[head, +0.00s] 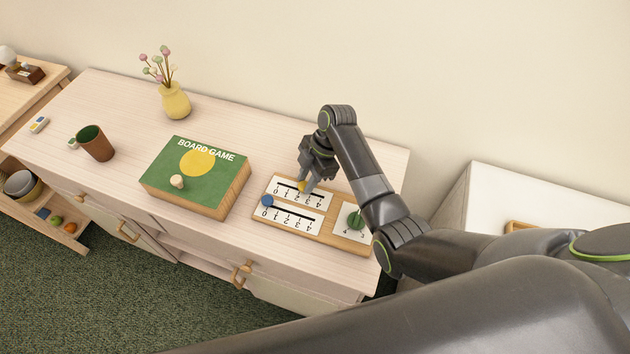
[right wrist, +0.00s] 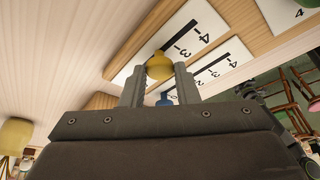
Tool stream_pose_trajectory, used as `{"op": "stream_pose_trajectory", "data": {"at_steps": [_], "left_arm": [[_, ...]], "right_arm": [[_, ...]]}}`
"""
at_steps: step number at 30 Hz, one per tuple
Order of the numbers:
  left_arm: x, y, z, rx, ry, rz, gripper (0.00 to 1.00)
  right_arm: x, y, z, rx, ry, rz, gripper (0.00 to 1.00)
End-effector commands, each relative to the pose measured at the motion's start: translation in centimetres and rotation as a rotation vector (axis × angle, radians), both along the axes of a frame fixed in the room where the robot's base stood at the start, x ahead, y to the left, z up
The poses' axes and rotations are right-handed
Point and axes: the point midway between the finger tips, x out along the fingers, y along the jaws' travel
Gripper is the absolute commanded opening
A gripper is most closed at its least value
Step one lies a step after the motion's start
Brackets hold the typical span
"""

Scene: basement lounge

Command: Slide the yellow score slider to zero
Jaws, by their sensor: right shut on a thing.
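The wooden scoreboard (head: 328,236) lies on the cabinet top with two white number scales. The yellow slider (head: 303,187) sits on the upper, wall-side scale, around the middle of its slot; 3 and 4 show to its right in the right wrist view, and its exact mark is hidden. My right gripper (head: 307,186) is lowered over the scale from above, its fingers on either side of the yellow knob (right wrist: 159,66), shut on it. The blue slider (head: 267,201) is at the left end of the lower scale. My left gripper is not in view.
A green dial (head: 355,220) is at the scoreboard's right end. A board game box (head: 196,177) lies to its left. The cabinet's front edge runs just below the scoreboard.

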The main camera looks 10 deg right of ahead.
Motion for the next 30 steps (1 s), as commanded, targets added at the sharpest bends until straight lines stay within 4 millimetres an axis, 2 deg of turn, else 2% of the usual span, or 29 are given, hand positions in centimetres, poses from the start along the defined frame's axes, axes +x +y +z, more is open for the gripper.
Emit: {"op": "stream_pose_trajectory", "data": {"at_steps": [1, 3, 9, 13, 21, 22, 27, 30], "left_arm": [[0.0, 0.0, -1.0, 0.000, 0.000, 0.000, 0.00], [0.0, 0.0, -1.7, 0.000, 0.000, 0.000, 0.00], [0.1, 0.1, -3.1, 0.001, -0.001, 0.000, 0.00], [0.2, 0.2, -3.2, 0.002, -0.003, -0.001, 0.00], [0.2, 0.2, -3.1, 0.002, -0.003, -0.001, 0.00], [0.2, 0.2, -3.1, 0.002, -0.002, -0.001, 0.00], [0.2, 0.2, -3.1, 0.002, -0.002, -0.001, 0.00], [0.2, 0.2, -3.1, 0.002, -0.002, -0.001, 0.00]], "right_arm": [[0.9, 1.4, -0.2, 0.006, -0.005, 0.003, 0.00], [1.9, 2.8, -0.3, 0.006, -0.007, 0.003, 0.00], [3.7, 5.5, -0.1, 0.004, -0.006, 0.001, 0.00], [4.1, 6.2, 0.1, 0.004, -0.007, 0.000, 0.00], [4.2, 6.3, 0.3, 0.006, -0.009, 0.000, 0.00], [4.2, 6.3, 0.3, 0.007, -0.009, 0.000, 0.31], [4.1, 6.2, 0.2, 0.005, -0.007, 0.000, 0.50], [4.1, 6.1, 0.2, 0.004, -0.006, 0.000, 0.50]]}}
